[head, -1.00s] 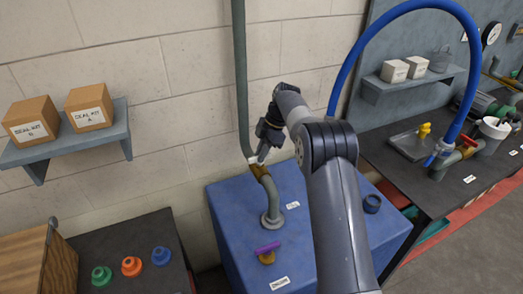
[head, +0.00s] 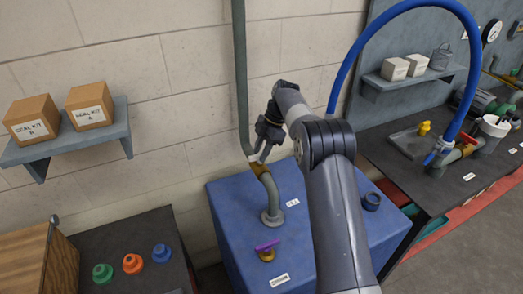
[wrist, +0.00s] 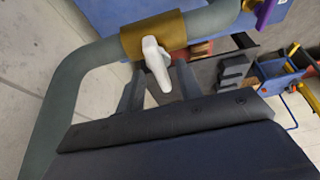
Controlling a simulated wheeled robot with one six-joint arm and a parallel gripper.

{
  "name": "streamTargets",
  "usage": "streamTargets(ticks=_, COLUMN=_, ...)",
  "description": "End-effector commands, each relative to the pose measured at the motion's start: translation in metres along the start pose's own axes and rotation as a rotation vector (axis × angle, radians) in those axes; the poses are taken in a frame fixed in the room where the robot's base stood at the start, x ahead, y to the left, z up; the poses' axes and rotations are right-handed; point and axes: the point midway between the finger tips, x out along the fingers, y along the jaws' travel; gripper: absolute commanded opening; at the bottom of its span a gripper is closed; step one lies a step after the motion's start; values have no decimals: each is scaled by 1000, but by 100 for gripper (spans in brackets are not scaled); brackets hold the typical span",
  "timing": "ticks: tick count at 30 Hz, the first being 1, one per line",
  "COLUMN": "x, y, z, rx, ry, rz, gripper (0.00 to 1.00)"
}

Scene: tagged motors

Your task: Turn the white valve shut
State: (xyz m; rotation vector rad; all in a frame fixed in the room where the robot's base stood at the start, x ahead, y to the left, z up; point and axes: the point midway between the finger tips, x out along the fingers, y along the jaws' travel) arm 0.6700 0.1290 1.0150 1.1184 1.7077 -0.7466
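The white valve handle (wrist: 155,62) is a short lever on a brass valve body (wrist: 153,36) in the grey-green pipe. In the head view the brass body (head: 260,170) sits on the pipe above the blue cabinet, and the handle (head: 253,158) is small and partly hard to make out. My gripper (head: 262,155) is just above the valve, fingers pointing down at it. In the wrist view my gripper (wrist: 158,84) has its two fingers apart, with the handle's free end between them in the picture. I cannot tell whether either finger touches it.
A purple-handled valve (head: 267,249) sits on the blue cabinet (head: 235,235), with a dark ring (head: 371,201) on its right. A vertical pipe (head: 240,80) runs along the wall close to my gripper. A blue hose (head: 345,70) arches to the right.

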Motion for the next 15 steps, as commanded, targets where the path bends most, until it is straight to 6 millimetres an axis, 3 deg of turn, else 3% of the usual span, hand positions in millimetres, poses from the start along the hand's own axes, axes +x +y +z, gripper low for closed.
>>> streamTargets(ticks=8, x=-4, y=0, z=0, rx=1, ry=0, rz=1, gripper=34)
streamTargets(ticks=15, x=-41, y=1, z=1, rx=-1, ry=-1, rz=4, gripper=34)
